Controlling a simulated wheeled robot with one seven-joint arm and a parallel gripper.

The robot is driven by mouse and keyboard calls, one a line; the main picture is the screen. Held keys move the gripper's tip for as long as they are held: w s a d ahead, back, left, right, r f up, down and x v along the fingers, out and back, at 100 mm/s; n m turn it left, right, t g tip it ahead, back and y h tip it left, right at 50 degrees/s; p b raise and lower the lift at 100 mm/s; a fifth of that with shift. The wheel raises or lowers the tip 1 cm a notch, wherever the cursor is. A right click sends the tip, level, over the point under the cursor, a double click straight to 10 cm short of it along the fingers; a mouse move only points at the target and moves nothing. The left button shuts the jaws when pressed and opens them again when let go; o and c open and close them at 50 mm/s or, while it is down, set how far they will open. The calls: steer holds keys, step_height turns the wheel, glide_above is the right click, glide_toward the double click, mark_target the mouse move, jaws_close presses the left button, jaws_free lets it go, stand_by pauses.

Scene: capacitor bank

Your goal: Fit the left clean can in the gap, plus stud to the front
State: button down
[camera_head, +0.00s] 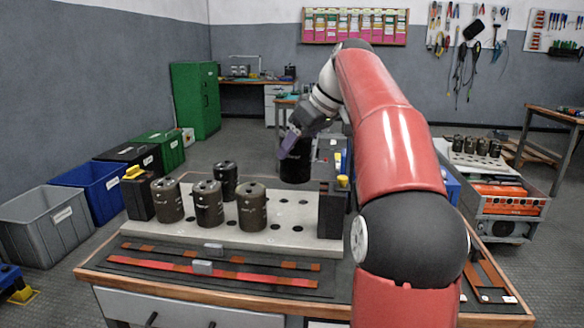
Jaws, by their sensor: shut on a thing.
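My gripper (291,144), purple-fingered, is shut on a black can (295,166) and holds it about upright above the back right of the pale bank board (290,232). The fingers and arm hide the can's top, so its studs and marks cannot be made out. Several dark cans stand on the left and middle of the board: one at the far left (168,201), one beside it (208,205), one behind (226,180) and one at front middle (252,208). Bare holes show in the board to their right and between them. I cannot tell which spot is the gap.
Black blocks with yellow tops stand at the board's left end (139,196) and right end (333,212). Red bus strips (200,270) lie in front on the bench. Several more cans (478,146) stand on a cart at right. My arm hides the bench's right part.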

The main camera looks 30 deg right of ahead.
steer(key=shift+s+f, duration=0.25)
steer(key=shift+f, duration=0.2)
step_height(320, 180, down, 11)
steer(key=b, duration=0.9)
steer(key=shift+r+b, duration=0.2)
steer(key=shift+b, duration=0.2)
steer(key=shift+s+d+n+p, duration=0.1)
steer(key=shift+d+n+p, duration=0.15)
steer(key=shift+n+p, duration=0.15)
steer(key=shift+f+b, duration=0.45)
steer(key=shift+f, duration=0.3)
stand_by(0.7)
